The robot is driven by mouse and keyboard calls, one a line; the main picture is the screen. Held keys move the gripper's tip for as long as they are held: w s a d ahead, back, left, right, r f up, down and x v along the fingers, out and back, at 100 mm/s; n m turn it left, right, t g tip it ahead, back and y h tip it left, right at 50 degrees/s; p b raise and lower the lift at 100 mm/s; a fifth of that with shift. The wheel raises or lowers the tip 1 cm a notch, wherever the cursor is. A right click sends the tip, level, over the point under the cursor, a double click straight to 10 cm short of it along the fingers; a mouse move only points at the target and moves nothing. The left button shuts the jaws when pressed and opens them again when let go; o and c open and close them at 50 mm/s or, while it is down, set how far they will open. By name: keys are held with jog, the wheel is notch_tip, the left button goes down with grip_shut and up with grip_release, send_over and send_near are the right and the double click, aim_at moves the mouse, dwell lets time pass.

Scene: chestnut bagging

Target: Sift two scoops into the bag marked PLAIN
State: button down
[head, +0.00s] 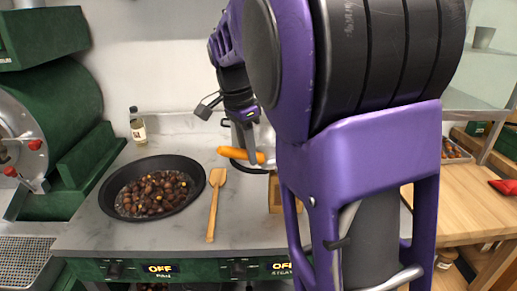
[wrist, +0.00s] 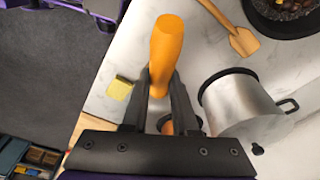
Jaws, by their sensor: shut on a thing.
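My gripper (head: 250,154) is shut on an orange handle (head: 236,154), held above the grey counter. In the wrist view the handle (wrist: 167,45) sticks out between the fingers of my gripper (wrist: 162,92). The far end of the held tool is mostly hidden, so I cannot tell its shape. A dark pan (head: 189,210) full of chestnuts (head: 155,194) stands on the counter at left. A wooden spatula (head: 214,200) lies to its right. I see no bag marked PLAIN.
A metal pot (wrist: 235,105) stands right of my gripper in the wrist view, beside a yellow sponge (wrist: 120,88) across the handle. A bottle (head: 137,126) stands behind the pan. A green machine (head: 60,95) is at left. A wooden table (head: 470,195) is at right.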

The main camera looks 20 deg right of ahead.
jog(key=shift+s+a+f+h+b, duration=0.1)
jog(key=shift+a+f+h+b, duration=0.2)
jog(key=shift+f, duration=0.2)
jog(key=shift+a+f+h+b, duration=0.2)
jog(key=shift+f+b, duration=0.1)
jog(key=shift+f, duration=0.2)
jog(key=shift+a+t+h, duration=0.15)
jog(key=shift+t+h, duration=0.15)
jog(key=shift+h, duration=0.1)
jog(key=h, duration=0.1)
jog(key=b, duration=0.1)
jog(key=h, duration=0.1)
jog(key=shift+s+a+r+t+h+b, duration=0.1)
jog(key=shift+a+r+t+h+b, duration=0.2)
jog(key=shift+a+b, duration=0.1)
jog(key=shift+d+r+p, duration=0.1)
jog(key=shift+r+p, duration=0.85)
jog(key=shift+r, duration=0.6)
